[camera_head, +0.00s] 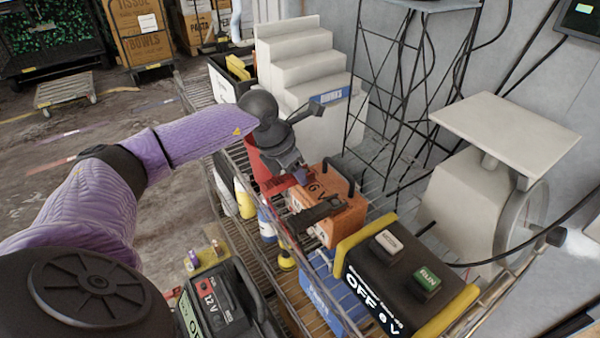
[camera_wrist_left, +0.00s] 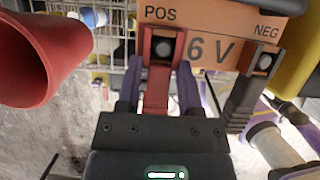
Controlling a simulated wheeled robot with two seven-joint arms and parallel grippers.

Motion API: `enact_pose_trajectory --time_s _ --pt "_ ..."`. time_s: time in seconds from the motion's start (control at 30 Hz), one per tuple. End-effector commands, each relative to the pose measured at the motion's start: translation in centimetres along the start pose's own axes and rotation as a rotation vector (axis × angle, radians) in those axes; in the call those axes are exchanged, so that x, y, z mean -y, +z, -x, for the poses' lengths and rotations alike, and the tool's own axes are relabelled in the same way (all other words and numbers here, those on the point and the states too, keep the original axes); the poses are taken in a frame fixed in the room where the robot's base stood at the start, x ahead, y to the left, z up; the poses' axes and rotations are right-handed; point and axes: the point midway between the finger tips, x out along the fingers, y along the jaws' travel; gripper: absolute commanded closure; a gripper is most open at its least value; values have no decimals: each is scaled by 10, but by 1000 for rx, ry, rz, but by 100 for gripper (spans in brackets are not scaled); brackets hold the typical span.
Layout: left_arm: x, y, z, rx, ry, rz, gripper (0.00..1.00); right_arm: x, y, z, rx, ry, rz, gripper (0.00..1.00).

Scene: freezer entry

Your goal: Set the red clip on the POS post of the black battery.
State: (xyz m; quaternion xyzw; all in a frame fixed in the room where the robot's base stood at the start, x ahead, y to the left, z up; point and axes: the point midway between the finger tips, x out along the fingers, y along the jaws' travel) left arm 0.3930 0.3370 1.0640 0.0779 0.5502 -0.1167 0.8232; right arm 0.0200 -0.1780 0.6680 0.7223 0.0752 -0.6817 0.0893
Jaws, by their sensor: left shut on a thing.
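My left gripper (camera_head: 297,172) is at the near top edge of the orange 6 V battery (camera_head: 340,205). In the left wrist view its fingers (camera_wrist_left: 158,88) are shut on the red clip (camera_wrist_left: 156,98). The clip's open end sits at the POS post of this orange battery (camera_wrist_left: 215,20), seemingly around it. A black clip (camera_wrist_left: 243,95) is at its NEG post; it also shows in the head view (camera_head: 312,214). The black 12 V battery (camera_head: 222,300) stands lower left, apart from the gripper; its posts are too small to tell. My right gripper is not in view.
A black and yellow box (camera_head: 385,285) reading OFF, with a green RUN button, stands right of the orange battery. A red open container (camera_wrist_left: 40,55) is close left of the gripper. A white scale (camera_head: 470,190) and grey steps (camera_head: 300,65) stand behind.

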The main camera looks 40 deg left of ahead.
Motion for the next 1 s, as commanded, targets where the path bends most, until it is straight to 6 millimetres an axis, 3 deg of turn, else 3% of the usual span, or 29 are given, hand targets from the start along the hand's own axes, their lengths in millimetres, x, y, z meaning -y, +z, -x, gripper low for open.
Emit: enact_pose_trajectory --time_s 0.13,0.3,0.43,1.0 --pt "0 8 17 4 1 -1 100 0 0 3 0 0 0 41" --pt "0 26 61 7 2 0 100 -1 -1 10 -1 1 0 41" --pt "0 36 85 4 0 0 100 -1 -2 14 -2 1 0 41" --pt "0 50 121 1 0 0 100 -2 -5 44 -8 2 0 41"
